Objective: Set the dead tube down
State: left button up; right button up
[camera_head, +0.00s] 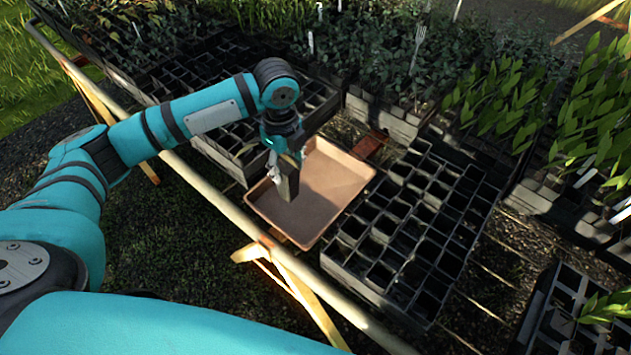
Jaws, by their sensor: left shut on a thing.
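My left gripper (279,160) points down over the left part of a tan tray (325,205). It is shut on a dark, narrow tube (288,186), which hangs upright below the fingers. The tray is shallow and looks empty apart from shadow. I cannot tell whether the tube's lower end touches the tray floor or hangs just above it. My right gripper is not in view.
A black cell tray (360,278) with empty cells stands right of the tan tray; another (222,150) lies behind the left arm. Seedling trays (385,125) line the back. A wooden rail (215,197) runs along the bench's near edge.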

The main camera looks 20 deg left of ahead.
aim_at(288, 190)
pick_arm(q)
notch_tip(288, 190, down, 5)
jog(key=shift+r+p, duration=0.15)
jog(key=shift+p, duration=0.15)
jog(key=shift+w+f, duration=0.1)
jog(key=shift+f, duration=2.3)
jog(key=shift+f, duration=0.1)
jog(key=o, duration=1.3)
notch_tip(288, 190, up, 12)
jog(key=shift+r+b, duration=0.1)
jog(key=shift+b, duration=0.35)
